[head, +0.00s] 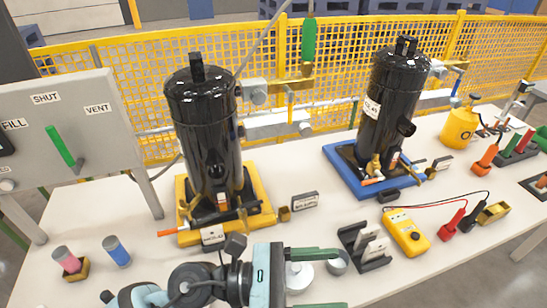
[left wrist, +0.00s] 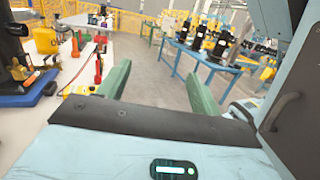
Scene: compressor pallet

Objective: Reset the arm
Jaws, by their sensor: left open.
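My left gripper (head: 338,280) is at the bottom middle of the head view, above the near edge of the white table (head: 92,225). Its two green fingers are apart and point right, with nothing held between them. In the left wrist view the spread green fingers (left wrist: 158,72) show open floor between them. My right gripper shows in neither view. Small round metal parts (head: 337,262) stand on the table beside and below the left fingers; the gripper partly covers them.
A black compressor (head: 203,130) stands on a yellow base, another (head: 390,105) on a blue base. A grey valve panel (head: 85,110) is at left. A yellow meter (head: 407,232), a black slotted holder (head: 362,248) and red-black probes lie at right. Yellow mesh fencing (head: 340,50) runs behind.

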